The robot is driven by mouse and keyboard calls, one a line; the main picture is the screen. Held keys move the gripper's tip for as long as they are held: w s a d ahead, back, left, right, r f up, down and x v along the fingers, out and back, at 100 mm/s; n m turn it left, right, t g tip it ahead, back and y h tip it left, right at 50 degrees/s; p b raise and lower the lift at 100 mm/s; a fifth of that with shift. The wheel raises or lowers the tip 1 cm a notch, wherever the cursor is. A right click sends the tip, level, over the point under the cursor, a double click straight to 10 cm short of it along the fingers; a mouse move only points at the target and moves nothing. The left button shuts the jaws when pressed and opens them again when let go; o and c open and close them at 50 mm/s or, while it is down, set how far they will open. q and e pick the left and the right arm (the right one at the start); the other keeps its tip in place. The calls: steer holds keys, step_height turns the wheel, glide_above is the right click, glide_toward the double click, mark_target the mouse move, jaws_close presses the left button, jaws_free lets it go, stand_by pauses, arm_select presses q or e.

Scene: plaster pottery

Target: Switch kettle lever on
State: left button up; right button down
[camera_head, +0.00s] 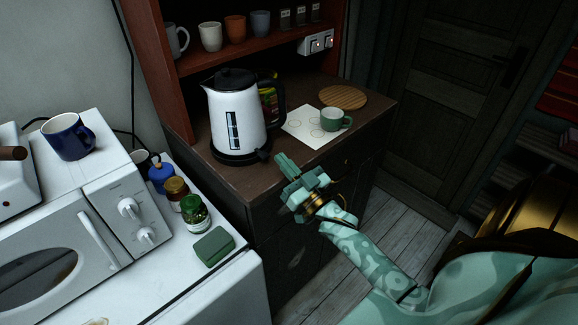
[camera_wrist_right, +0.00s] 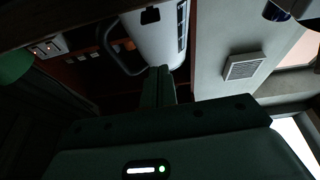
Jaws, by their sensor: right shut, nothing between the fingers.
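The white kettle (camera_head: 236,118) with a black lid and black handle stands upright on its black base (camera_head: 238,157) near the front edge of the dark wooden cabinet top. A small dark piece at the base's right may be the lever; I cannot tell its position. My right gripper (camera_head: 284,166) is shut and empty, in front of the cabinet edge, right of and nearer than the kettle base. In the right wrist view the shut fingers (camera_wrist_right: 159,86) point towards the kettle (camera_wrist_right: 155,38), with a visible gap not clear. My left gripper is not in view.
A green cup (camera_head: 332,119) stands on a white sheet (camera_head: 302,130) right of the kettle, before a round wooden board (camera_head: 343,97). A shelf with cups (camera_head: 235,28) and a socket strip (camera_head: 316,42) is behind. Jars (camera_head: 194,212) and a microwave (camera_head: 85,225) stand left.

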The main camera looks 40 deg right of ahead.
mark_target(263, 155)
steer(key=x, duration=0.6)
step_height(263, 155, down, 3)
steer(key=shift+r+b, duration=0.15)
steer(key=shift+b, duration=0.45)
steer(key=shift+f, duration=0.7)
